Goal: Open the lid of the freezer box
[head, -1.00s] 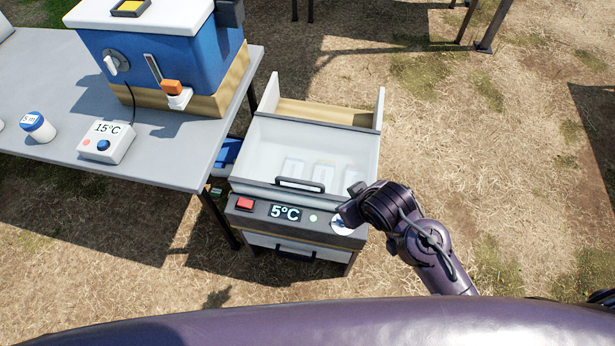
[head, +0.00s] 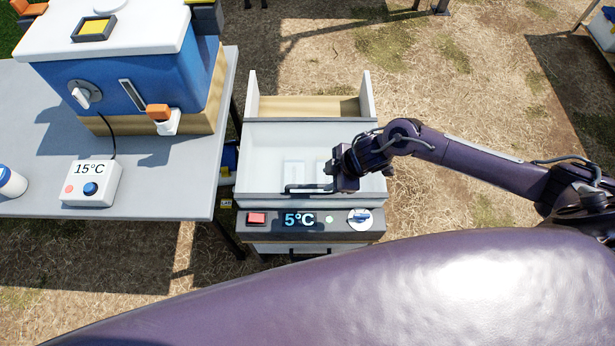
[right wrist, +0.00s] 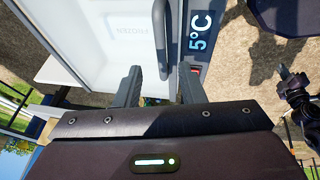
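The freezer box (head: 270,224) stands on the ground right of the table, with a 5°C display on its front. Its pale see-through lid (head: 265,150) lies closed, and flat pale packs show faintly through it. The lid's dark bar handle (head: 303,188) runs along the front edge; it also shows in the right wrist view (right wrist: 160,25). My right gripper (head: 337,180) is at the handle's right end. In the right wrist view its two fingers (right wrist: 160,72) are apart, with the handle between them. Whether they touch it I cannot tell. My left gripper is out of view.
The grey table (head: 130,195) at left carries a blue cooler (head: 125,85) with a white lid, a white 15°C controller (head: 92,183) and a jar (head: 10,182). A red button (head: 256,218) and a blue-white knob (head: 359,218) are on the freezer front. The ground at right is open.

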